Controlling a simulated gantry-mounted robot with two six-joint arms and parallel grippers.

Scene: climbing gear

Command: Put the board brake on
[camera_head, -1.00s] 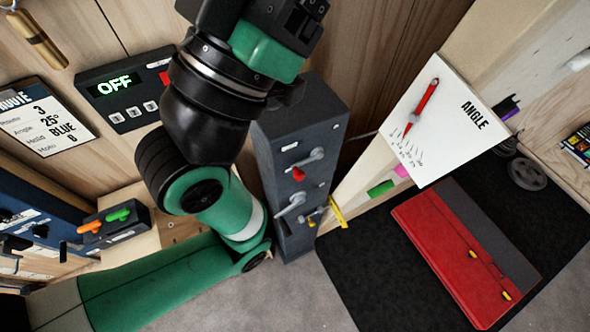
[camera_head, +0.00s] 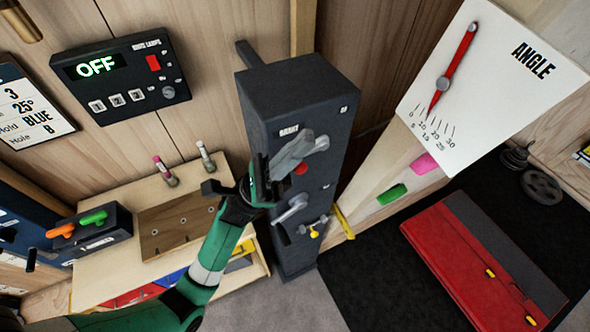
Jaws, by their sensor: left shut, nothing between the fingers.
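The tall dark cabinet (camera_head: 295,100) stands at the centre, with a small white label on its front that reads roughly like "brake". A silver lever (camera_head: 321,144) sits just below the label, partly hidden by my gripper. My left gripper (camera_head: 299,145) is shut and empty. Its grey fingers reach up in front of the upper lever, close to it; I cannot tell if they touch. A red knob (camera_head: 301,168) shows just below. A second silver lever (camera_head: 292,207) sits lower, with a yellow piece (camera_head: 314,232) beside it. My right gripper is not in view.
A lamp control box (camera_head: 120,78) on the wall reads OFF. A white angle board (camera_head: 490,75) with a red needle is at right, above a red-and-grey pad (camera_head: 465,265).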

